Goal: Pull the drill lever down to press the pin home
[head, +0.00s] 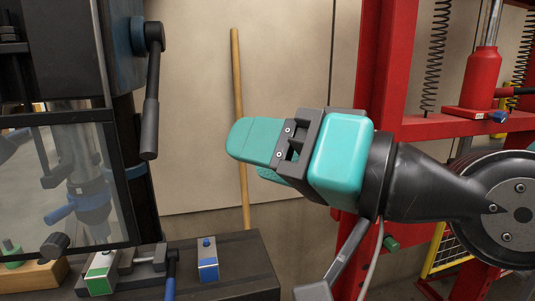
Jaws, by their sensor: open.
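The drill lever (151,105) is a black handle on a round hub at the side of the dark drill press (75,45). It hangs almost straight down, its thick grip at the lower end. My gripper (252,160), with teal fingers, is right of the lever and points left. It is open and empty, clear of the lever, with its fingers at about the height of the grip's lower end. The spindle area shows behind a clear guard (95,150), with a blue collar inside. I cannot make out which part is the pin.
A dark bench (235,275) below holds a green-and-silver block (100,275), a blue-and-silver block (208,262) and a blue-handled clamp (170,270). A wooden pole (237,80) leans on the wall behind. A red press frame (400,60) stands right. Open air separates gripper and lever.

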